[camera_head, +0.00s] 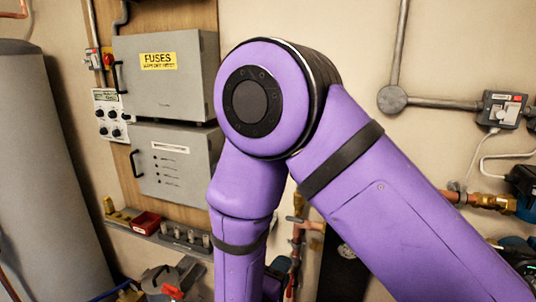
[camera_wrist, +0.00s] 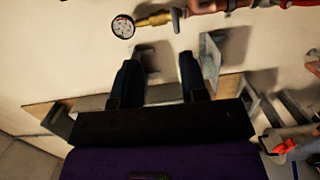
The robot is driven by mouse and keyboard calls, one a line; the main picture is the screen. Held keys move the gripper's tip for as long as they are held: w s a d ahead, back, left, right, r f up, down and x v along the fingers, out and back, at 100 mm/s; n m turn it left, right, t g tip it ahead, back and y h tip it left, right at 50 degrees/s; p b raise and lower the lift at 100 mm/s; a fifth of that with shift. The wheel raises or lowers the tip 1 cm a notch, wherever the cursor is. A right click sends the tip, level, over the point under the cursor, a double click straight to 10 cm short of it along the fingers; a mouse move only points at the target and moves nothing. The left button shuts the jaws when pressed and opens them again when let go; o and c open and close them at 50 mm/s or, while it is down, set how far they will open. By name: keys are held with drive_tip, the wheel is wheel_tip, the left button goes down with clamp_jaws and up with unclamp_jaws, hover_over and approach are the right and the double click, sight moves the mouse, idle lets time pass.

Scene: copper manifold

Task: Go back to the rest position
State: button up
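My gripper (camera_wrist: 160,72) shows in the wrist view as two dark fingers set well apart, with empty space between them. It is open and holds nothing that I can see. Pale wall and some grey metal parts lie beyond the fingertips. In the head view my purple arm fills the middle and right, bent at a joint near the top. The gripper itself is hidden in that view.
A pressure gauge (camera_wrist: 123,27) on a brass fitting is ahead of the fingers. Grey fuse boxes (camera_head: 166,77) hang on a wooden board. A grey cylinder (camera_head: 45,170) stands at left. Copper pipework (camera_head: 300,228) is partly behind my arm.

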drive_tip(key=s+d+r+m+g+h, duration=0.15)
drive_tip(key=d+r+m+g, duration=0.25)
drive_tip(key=d+r+g, duration=0.5)
drive_tip(key=s+d+r+m+g+h, duration=0.15)
drive_tip(key=d+r+m+g, duration=0.25)
drive_tip(key=d+r, duration=0.55)
drive_tip(key=s+d+r+m+t+y, duration=0.1)
drive_tip(key=s+d+r+m+y, duration=0.1)
drive_tip(key=s+d+r+y, duration=0.2)
drive_tip(key=s+d+r+m+t+y, duration=0.1)
drive_tip(key=s+d+r+m+y, duration=0.1)
drive_tip(key=s+d+r+y, duration=0.3)
drive_tip(key=s+r+y, duration=0.1)
drive_tip(key=s+y, duration=0.1)
drive_tip(key=s, duration=0.2)
drive_tip(key=shift+s+t, duration=0.3)
drive_tip(key=shift+s, duration=0.1)
